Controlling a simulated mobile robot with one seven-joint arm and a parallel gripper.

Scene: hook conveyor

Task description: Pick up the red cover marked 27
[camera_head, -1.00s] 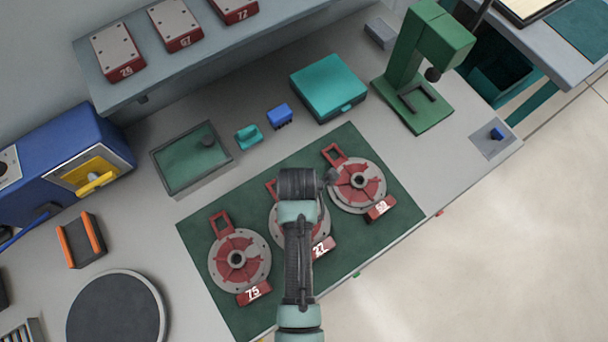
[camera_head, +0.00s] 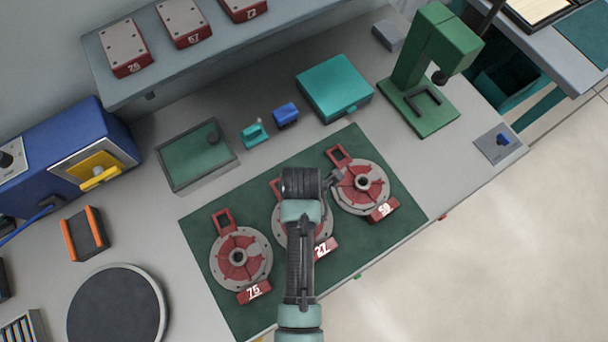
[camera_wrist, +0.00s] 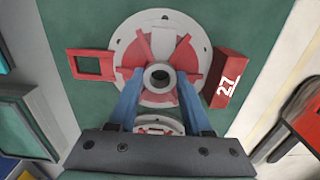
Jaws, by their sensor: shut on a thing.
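The red cover marked 27 is a round grey disc with red sectors, a red loop handle and a red number block. In the head view the cover (camera_head: 325,249) is in the middle of the green mat (camera_head: 345,268), partly hidden under my arm. In the wrist view the cover (camera_wrist: 186,57) shows its loop at left and its 27 block at right. My gripper (camera_wrist: 158,83) is shut on its central hub, one blue finger on each side. I cannot tell whether the cover is clear of the mat.
Similar covers stand close on both sides: one marked 75 (camera_head: 240,257) at left, another (camera_head: 360,187) at right, its number looking like 59. Behind are a green tray (camera_head: 195,158), a teal box (camera_head: 334,88) and a green press (camera_head: 425,70).

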